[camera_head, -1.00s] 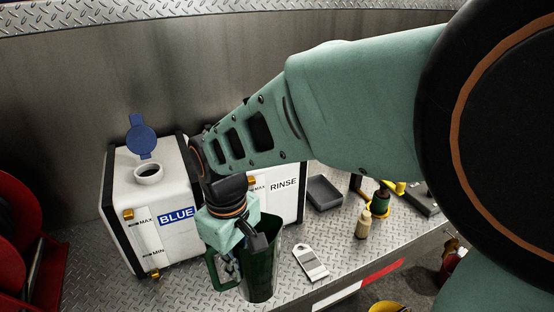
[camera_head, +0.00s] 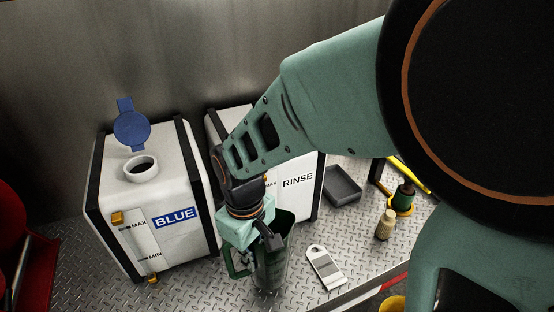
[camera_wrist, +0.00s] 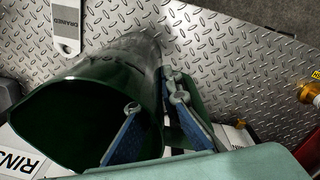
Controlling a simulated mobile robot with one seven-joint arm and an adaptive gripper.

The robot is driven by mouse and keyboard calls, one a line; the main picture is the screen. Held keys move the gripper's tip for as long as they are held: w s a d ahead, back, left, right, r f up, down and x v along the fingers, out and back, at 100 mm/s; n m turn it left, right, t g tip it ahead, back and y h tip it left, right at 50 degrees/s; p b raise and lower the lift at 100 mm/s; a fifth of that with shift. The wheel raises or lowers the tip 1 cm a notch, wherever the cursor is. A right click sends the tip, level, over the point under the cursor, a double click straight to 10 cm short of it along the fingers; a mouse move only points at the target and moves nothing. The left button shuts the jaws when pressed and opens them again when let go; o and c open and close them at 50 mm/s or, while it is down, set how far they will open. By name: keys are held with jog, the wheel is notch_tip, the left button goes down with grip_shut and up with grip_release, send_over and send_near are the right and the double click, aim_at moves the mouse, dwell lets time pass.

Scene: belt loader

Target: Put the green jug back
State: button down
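The green jug (camera_head: 276,262) is dark, see-through and upright at the front of the metal deck, before the white RINSE tank (camera_head: 302,172). Its handle (camera_head: 236,262) faces left. My gripper (camera_head: 253,262) comes down on the jug's handle side and is shut on it. In the wrist view, the blue finger pads (camera_wrist: 150,122) lie either side of the jug's handle-side part, and the wide dark mouth of the jug (camera_wrist: 82,118) faces the camera. The exact contact is partly hidden. I cannot tell whether the jug's base touches the deck.
The white BLUE tank (camera_head: 155,220) stands left, its blue cap (camera_head: 131,130) open. A grey tag (camera_head: 326,267) lies just right of the jug. A grey tray (camera_head: 342,186), a tan bottle (camera_head: 385,225) and a green-and-yellow item (camera_head: 403,200) stand farther right.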

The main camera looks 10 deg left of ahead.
aim_at(255, 282)
jog(key=f+b, duration=0.1)
jog(key=f, duration=0.2)
jog(key=shift+w+a+b, duration=0.1)
jog(key=shift+w+b, duration=0.25)
jog(key=shift+b, duration=0.05)
jog(key=shift+s+f, duration=0.1)
jog(key=shift+f, duration=0.1)
jog(key=shift+f+b, duration=0.25)
jog(key=shift+b, duration=0.1)
jog(key=c, duration=2.2)
grip_release()
jog(key=shift+o, duration=0.2)
jog(key=shift+r, duration=0.1)
jog(key=shift+r, duration=0.1)
notch_tip(255, 282, up, 12)
jog(key=p, duration=0.5)
jog(key=shift+s+r+p, duration=0.1)
jog(key=shift+p, duration=0.25)
